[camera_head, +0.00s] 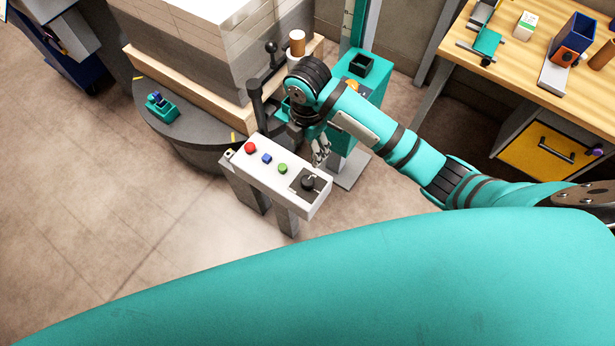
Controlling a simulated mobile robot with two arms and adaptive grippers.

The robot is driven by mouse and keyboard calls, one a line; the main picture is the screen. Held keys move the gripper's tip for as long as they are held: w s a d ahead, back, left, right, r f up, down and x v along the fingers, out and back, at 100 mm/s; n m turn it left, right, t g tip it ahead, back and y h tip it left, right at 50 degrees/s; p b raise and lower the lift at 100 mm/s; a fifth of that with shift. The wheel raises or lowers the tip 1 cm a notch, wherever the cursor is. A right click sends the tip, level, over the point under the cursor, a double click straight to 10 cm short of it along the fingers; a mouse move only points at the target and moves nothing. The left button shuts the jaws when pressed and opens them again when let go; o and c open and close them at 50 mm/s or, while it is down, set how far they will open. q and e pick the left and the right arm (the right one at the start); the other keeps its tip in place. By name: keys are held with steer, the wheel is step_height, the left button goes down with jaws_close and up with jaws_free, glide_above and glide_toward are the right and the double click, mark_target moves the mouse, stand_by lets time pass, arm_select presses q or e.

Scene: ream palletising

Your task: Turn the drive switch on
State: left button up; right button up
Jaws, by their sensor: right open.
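A white control box (267,188) stands on grey legs in the middle of the view. Its top carries a red button (250,147), a blue button (267,158), a green button (283,168) and, at its right end, a black rotary switch (308,182) on a dark plate. That rotary switch looks like the drive switch; its setting is too small to read. My right gripper (320,156) is open and points down just behind the box's right end, apart from the switch. My left gripper is not in view.
A stack of paper reams (200,50) on a wooden pallet sits on a round dark turntable (180,140) behind the box. A teal stand (372,90) with a black tray is behind my right arm. A wooden workbench (500,60) is at right.

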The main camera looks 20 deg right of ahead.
mark_target(308, 180)
step_height(308, 180, down, 17)
steer(key=shift+f+p, duration=0.1)
steer(key=shift+p, duration=0.2)
stand_by(0.3)
steer(key=c, duration=1.1)
steer(key=shift+c, duration=0.2)
